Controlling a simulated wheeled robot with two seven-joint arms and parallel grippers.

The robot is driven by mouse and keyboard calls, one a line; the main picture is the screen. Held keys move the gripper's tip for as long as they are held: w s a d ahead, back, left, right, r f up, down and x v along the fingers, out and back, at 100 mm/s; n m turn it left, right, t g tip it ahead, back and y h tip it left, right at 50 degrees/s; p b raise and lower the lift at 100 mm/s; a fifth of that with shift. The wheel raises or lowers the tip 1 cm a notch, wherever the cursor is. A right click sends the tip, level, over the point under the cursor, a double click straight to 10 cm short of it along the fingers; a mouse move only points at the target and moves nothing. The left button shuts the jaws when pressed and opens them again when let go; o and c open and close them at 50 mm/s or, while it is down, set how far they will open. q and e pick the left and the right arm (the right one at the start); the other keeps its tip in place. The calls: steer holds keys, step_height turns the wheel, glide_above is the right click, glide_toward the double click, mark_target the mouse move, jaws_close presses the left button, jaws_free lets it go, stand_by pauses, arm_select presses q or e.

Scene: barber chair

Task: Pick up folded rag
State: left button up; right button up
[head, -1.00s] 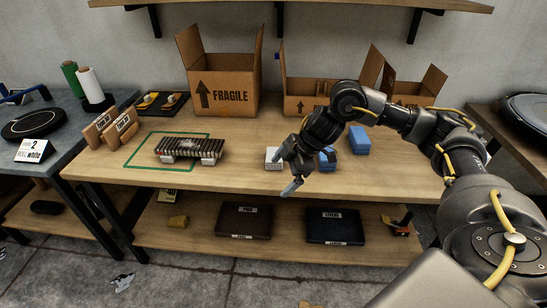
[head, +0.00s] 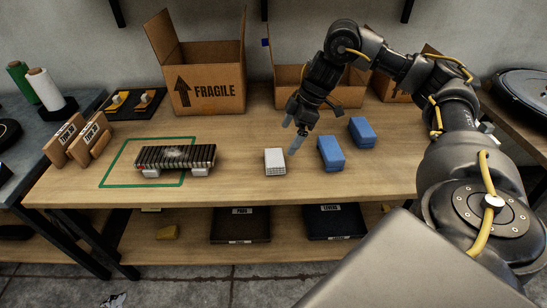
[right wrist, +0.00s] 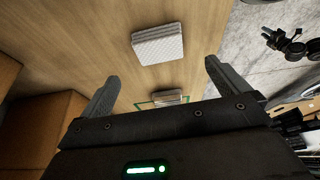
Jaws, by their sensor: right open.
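The likely folded rag is a small white block-like bundle (head: 275,161) with a grid pattern on its front, lying on the wooden table (head: 240,190). It also shows in the right wrist view (right wrist: 157,44), beyond the fingertips and roughly between them. My right gripper (head: 312,128) is above the table, just right of and behind the white bundle, and touches nothing that I can see. Its two fingers (right wrist: 161,70) are spread wide and empty in the right wrist view.
Two blue folded bundles (head: 330,152) (head: 362,132) lie to the right. The FRAGILE box (head: 206,91) and other cartons stand behind. The front middle of the table is clear.

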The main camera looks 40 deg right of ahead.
mark_target(276, 157)
steer(key=b+x, duration=0.1)
steer(key=x, duration=0.3)
steer(key=shift+d, duration=0.1)
steer(key=shift+w+f+b, duration=0.1)
steer(key=shift+f+b, duration=0.1)
steer(key=shift+b, duration=0.1)
steer(key=shift+b+x, duration=0.65)
steer(key=shift+x, duration=2.05)
arm_select(q)
step_height(276, 157, up, 7)
steer(key=w, duration=0.2)
steer(key=shift+d+r+t, duration=0.15)
steer(key=shift+d+t, duration=0.05)
steer(key=shift+t, duration=0.1)
arm_select(e)
steer(key=shift+r, duration=0.15)
steer(key=c, duration=0.9)
steer(key=shift+r, duration=0.1)
